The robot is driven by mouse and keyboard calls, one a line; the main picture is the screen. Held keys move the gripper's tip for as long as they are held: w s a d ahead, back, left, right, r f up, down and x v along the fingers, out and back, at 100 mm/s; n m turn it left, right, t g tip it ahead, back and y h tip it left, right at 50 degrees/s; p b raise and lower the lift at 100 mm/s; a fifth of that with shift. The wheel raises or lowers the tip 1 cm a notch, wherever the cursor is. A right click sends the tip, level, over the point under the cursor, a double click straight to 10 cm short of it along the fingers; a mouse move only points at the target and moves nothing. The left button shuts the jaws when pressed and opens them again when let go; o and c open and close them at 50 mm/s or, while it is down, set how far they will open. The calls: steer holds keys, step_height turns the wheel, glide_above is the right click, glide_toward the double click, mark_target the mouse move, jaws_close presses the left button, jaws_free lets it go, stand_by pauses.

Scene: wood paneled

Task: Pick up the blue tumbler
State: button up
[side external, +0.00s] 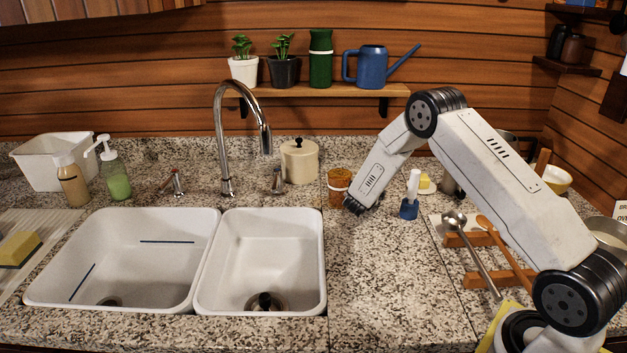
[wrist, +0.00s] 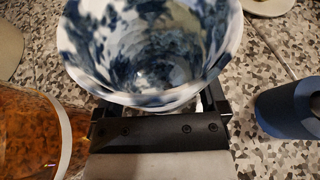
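The blue tumbler (wrist: 150,50), white with blue marbled patches, fills the upper middle of the wrist view. I look down into its open mouth. My gripper (wrist: 160,108) has its two dark fingers spread on either side of the tumbler's lower body, partly under its rim. The rim hides where the fingertips meet the wall, so I cannot tell whether they press on it. In the side external view my gripper (side external: 358,206) points down at the counter beside the amber jar, and the tumbler is not visible there.
The amber jar (side external: 339,188) with an orange lid stands close left of my gripper, also in the wrist view (wrist: 40,140). A blue brush holder (side external: 408,210) stands to the right, also in the wrist view (wrist: 288,106). The sink (side external: 262,220) lies left; the front counter is clear.

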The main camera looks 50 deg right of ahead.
steer(key=shift+c, duration=1.4)
steer(key=shift+r, duration=0.15)
steer(key=shift+r, duration=0.65)
step_height(320, 180, up, 2)
steer(key=s+a+r, duration=0.3)
steer(key=s+r, duration=0.1)
steer(key=s, duration=0.2)
steer(key=s+a+r, duration=0.2)
steer(key=s+r, duration=0.3)
steer(key=s, duration=0.1)
steer(key=shift+s+a+r, duration=0.25)
steer(key=shift+s+a, duration=0.1)
steer(key=shift+a, duration=0.05)
